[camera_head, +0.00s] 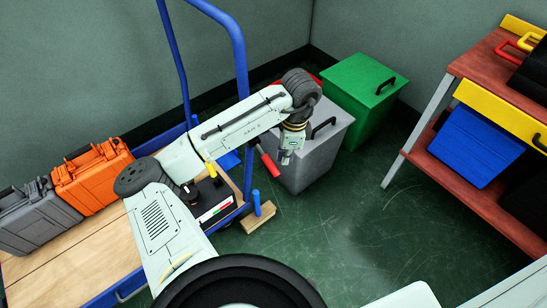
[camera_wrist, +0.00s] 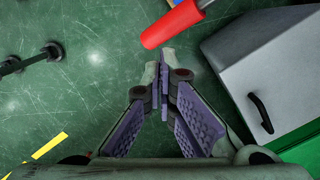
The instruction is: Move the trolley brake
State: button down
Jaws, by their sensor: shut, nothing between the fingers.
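The trolley (camera_head: 110,255) stands at the left, with a wooden deck and a tall blue tube frame. A lever with a red grip (camera_head: 268,163), which looks like the trolley brake, sticks out near the trolley's far right corner. Its red grip is also at the top of the wrist view (camera_wrist: 172,24), just beyond my fingertips. My gripper (camera_head: 286,158) points down just right of the red grip. In the wrist view my gripper (camera_wrist: 163,62) has its fingertips together, with nothing between them and a small visible gap to the grip. The lever's mounting is hidden in both views.
A grey lidded bin (camera_head: 313,150) stands right beside my gripper, with a green bin (camera_head: 358,95) behind it. Orange (camera_head: 92,175) and grey (camera_head: 40,215) cases sit on the trolley. A workbench (camera_head: 480,70) is at the right. The floor in front is clear.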

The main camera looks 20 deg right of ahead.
jog(key=shift+d, duration=0.15)
jog(key=shift+r, duration=0.15)
notch_tip(320, 180, up, 12)
jog(key=d, duration=0.1)
jog(key=shift+s, duration=0.25)
jog(key=shift+d, duration=0.1)
dwell(0.4)
